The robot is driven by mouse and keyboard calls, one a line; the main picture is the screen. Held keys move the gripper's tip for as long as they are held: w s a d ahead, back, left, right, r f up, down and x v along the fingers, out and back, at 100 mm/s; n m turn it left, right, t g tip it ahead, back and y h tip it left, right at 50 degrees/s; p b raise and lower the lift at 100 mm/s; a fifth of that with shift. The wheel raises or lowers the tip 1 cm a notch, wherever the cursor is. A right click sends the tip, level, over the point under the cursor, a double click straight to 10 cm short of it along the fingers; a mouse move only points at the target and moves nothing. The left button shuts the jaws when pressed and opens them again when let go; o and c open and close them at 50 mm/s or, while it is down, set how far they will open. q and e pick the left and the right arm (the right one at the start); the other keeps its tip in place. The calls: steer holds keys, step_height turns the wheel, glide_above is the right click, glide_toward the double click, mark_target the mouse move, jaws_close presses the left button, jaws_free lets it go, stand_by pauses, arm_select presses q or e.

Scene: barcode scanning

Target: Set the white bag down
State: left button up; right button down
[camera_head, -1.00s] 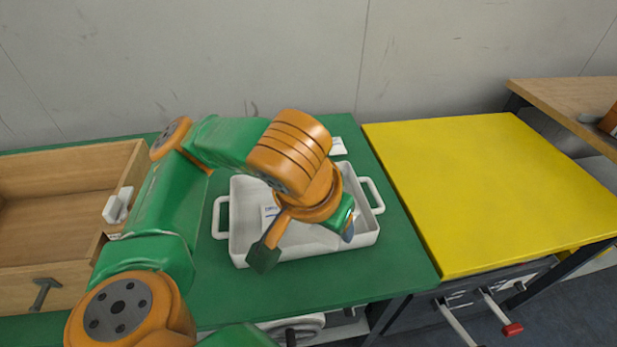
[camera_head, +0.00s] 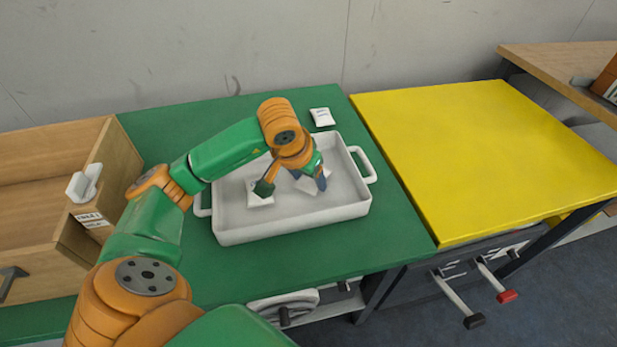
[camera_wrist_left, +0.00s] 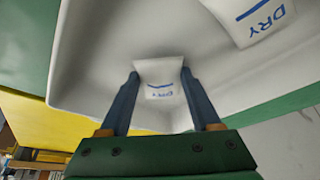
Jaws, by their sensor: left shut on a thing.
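My left gripper (camera_head: 309,182) reaches down into the white tray (camera_head: 292,230) on the green table. In the left wrist view its two blue-grey fingers (camera_wrist_left: 157,85) are shut on a small white bag (camera_wrist_left: 160,88) with blue "DRY" lettering. In the head view only a small part of the held bag (camera_head: 305,186) shows beside the fingers. It is inside the tray's outline; I cannot tell whether it touches the tray floor. My right gripper is in neither view.
A second white bag (camera_head: 259,198) lies in the tray, left of the gripper, and also shows in the left wrist view (camera_wrist_left: 250,20). A third white packet (camera_head: 321,117) lies on the green table (camera_head: 210,275) behind the tray. An open wooden drawer box (camera_head: 45,240) stands left. The yellow table (camera_head: 480,160) is clear.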

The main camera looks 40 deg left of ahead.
arm_select(q)
steer(key=shift+f, duration=0.15)
steer(key=o, duration=1.4)
steer(key=shift+c, duration=0.2)
steer(key=shift+d, duration=0.1)
steer(key=shift+r, duration=0.5)
steer(key=p+v, duration=0.2)
steer(key=v, duration=0.9)
steer(key=shift+s+r, duration=0.15)
steer(key=shift+r, duration=0.1)
